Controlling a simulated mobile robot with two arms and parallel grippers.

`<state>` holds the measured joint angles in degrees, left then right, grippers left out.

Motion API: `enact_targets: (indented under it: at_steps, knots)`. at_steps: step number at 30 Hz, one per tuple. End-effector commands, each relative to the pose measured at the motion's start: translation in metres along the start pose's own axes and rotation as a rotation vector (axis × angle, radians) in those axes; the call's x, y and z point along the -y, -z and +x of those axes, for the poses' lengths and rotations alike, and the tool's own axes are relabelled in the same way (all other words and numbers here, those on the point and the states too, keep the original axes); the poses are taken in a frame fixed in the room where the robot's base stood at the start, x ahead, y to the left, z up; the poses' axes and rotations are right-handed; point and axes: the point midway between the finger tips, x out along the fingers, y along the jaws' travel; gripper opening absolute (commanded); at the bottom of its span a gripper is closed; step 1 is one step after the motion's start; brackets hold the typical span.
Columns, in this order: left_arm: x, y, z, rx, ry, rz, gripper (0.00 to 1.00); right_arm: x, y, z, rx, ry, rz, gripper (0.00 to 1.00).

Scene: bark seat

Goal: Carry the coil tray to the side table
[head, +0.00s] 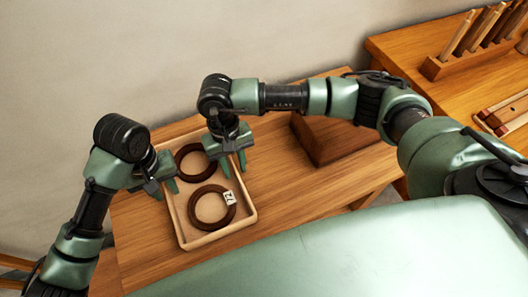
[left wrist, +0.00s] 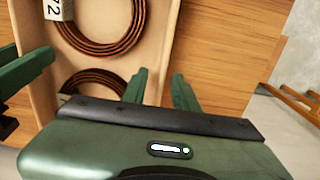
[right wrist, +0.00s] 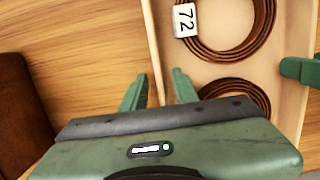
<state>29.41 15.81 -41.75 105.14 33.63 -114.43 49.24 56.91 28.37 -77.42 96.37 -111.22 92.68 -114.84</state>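The coil tray (head: 250,214) is a shallow, pale wooden tray on a wooden table. It holds two dark brown coils; the nearer coil (head: 193,207) has a white tag reading 72 (right wrist: 185,20), the farther coil (head: 181,150) is partly hidden by my right gripper. My left gripper (head: 166,189) is at the tray's left wall, with one finger inside and one outside, apart, in the left wrist view (left wrist: 158,88). My right gripper (head: 232,166) straddles the opposite wall likewise, fingers apart, in the right wrist view (right wrist: 158,88). Whether fingers touch the walls is unclear.
A dark reddish-brown block (head: 335,140) stands on the same table, right of the tray. Another wooden table (head: 405,45) at the upper right bears a peg rack (head: 470,50) and a low wooden holder (head: 505,115). A plain wall is behind. Bare tabletop (head: 275,185) shows right of the tray.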

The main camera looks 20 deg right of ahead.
Motion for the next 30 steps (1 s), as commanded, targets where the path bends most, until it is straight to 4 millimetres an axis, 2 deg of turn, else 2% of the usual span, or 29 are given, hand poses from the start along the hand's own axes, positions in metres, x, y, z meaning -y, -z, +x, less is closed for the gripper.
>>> enact_targets:
  at_steps: [2,9,15,20,23,30]
  knots:
    - [0.005,0.001,-0.013,-0.004,0.011,-0.001,0.29,0.000,0.000,0.000,0.000,0.000,0.000,0.29]
    - [0.003,0.001,-0.066,-0.002,0.007,-0.001,0.29,0.000,0.000,0.000,0.000,0.000,0.000,0.29]
    - [0.002,0.000,-0.093,0.002,0.006,-0.003,0.29,0.000,0.000,0.000,0.000,0.000,0.000,0.29]
    - [0.002,-0.001,-0.101,0.006,0.007,-0.004,0.29,0.000,0.000,-0.004,-0.001,0.001,0.000,0.29]
    - [0.002,-0.001,-0.101,0.007,0.006,-0.004,0.29,0.000,0.001,-0.015,-0.004,0.001,-0.001,0.29]
    - [0.002,-0.001,-0.101,0.006,0.006,-0.004,0.29,0.000,0.001,-0.066,-0.005,0.001,-0.001,0.29]
